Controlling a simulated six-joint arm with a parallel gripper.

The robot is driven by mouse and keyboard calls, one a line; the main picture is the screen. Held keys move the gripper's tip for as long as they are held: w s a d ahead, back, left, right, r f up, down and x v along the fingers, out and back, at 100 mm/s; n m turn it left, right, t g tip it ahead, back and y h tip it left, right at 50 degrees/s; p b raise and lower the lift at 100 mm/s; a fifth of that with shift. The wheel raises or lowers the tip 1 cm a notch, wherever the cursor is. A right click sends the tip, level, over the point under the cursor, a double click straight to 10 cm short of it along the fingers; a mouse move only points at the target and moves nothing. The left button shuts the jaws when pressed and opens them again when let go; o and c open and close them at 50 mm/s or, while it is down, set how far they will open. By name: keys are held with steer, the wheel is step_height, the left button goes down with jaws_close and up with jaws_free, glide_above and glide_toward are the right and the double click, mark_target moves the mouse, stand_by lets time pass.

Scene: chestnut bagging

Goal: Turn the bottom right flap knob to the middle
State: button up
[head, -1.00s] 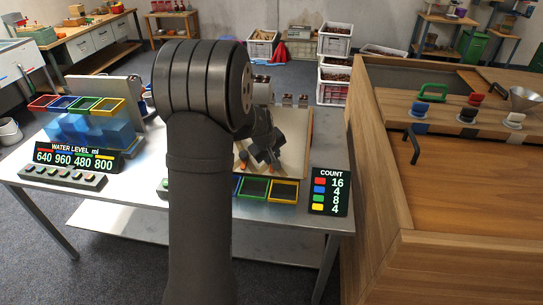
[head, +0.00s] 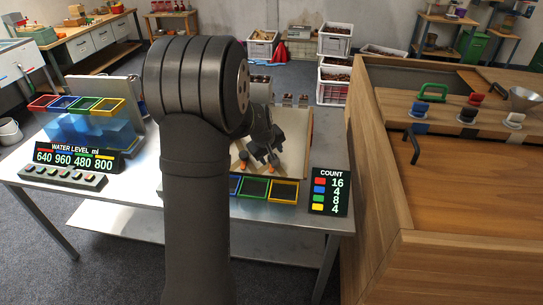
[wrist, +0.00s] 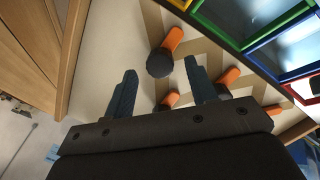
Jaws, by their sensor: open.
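My gripper (head: 266,155) is over the lower right part of a pale board (head: 297,150). In the wrist view its two fingers (wrist: 160,67) are apart, with nothing held between them. The knob nearest the yellow bin, seemingly the bottom right flap knob (wrist: 172,40), has an orange handle and a dark round end. The dark end shows between and just beyond the fingertips; I cannot tell if they touch it. Its orange also shows in the head view (head: 272,168). Other orange knobs (wrist: 228,77) lie near and behind the right finger, partly hidden.
Coloured open bins, including a green one (head: 254,188) and a yellow one (head: 284,191), line the board's near edge. A count display (head: 330,191) stands to their right. A wooden cabinet (head: 450,200) rises right of the table. Water tanks (head: 95,130) stand at left.

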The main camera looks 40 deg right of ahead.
steer(key=v, duration=1.5)
steer(key=shift+a+r, duration=0.2)
steer(key=shift+r, duration=0.05)
steer(key=shift+s+f, duration=0.1)
steer(key=x, duration=1.7)
steer(key=shift+d, duration=0.2)
steer(key=shift+f, duration=0.15)
steer(key=shift+m, duration=1.2)
steer(key=m, duration=0.5)
steer(key=shift+d+y, duration=0.1)
steer(key=shift+y, duration=0.3)
steer(key=shift+v, duration=1.95)
